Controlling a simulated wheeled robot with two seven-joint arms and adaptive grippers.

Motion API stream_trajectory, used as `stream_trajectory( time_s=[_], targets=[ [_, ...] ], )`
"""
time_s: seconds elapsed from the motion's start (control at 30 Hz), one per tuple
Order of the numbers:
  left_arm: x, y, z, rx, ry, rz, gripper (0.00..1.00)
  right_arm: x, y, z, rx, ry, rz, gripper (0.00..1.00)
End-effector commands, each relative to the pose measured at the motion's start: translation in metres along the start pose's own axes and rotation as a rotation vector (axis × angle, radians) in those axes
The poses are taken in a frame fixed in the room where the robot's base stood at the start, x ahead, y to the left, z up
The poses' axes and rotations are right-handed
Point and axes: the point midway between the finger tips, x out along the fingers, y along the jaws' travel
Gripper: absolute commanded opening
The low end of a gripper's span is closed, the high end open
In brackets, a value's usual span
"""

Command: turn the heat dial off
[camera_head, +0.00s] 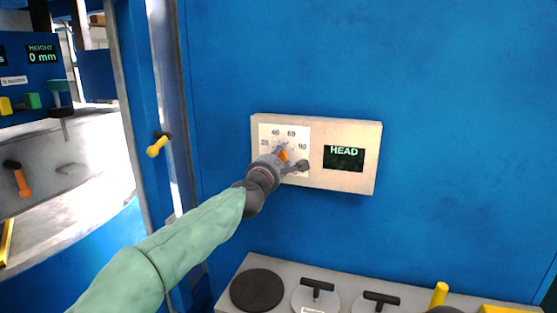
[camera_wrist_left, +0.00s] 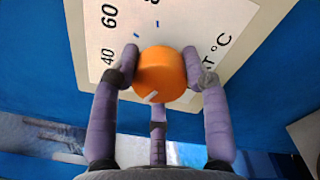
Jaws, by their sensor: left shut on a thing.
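The heat dial is an orange round knob (camera_wrist_left: 160,74) with a pale pointer mark, set on a white scale plate (camera_wrist_left: 215,22) with numbers and °C. In the head view the dial (camera_head: 283,155) shows only partly, behind my gripper, on a beige panel (camera_head: 345,185) on the blue wall. My left gripper (camera_head: 285,161) reaches it from the lower left. In the left wrist view its purple fingers (camera_wrist_left: 165,75) are shut on the knob, one on each side, with a third finger below. The pale mark points to the lower left of that view. My right gripper is not in view.
Below is a grey shelf (camera_head: 237,283) with a black disc (camera_head: 257,290) and discs with black T-handles (camera_head: 316,292). A yellow-tipped handle (camera_head: 157,146) stands out at the left post. The blue wall at right is clear.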

Motion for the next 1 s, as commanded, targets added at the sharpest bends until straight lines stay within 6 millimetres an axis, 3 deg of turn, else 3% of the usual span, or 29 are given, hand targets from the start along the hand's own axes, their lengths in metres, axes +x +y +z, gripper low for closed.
stream_trajectory(
  time_s=[0.47, 0.5, 0.6, 1.0],
  targets=[
    [0.0003, -0.001, -0.0005, -0.019, 0.001, -0.001, 0.13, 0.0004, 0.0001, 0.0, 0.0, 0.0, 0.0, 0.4],
    [0.0003, -0.001, -0.0005, -0.019, 0.001, -0.001, 0.49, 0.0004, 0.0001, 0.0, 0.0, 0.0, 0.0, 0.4],
    [0.0003, -0.0009, -0.0005, -0.018, 0.001, -0.001, 0.7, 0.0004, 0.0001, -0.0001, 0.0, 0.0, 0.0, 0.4],
    [-0.0021, 0.0, 0.0001, -0.016, 0.001, 0.0, 0.7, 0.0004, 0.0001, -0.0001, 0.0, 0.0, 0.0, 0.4]
  ],
)
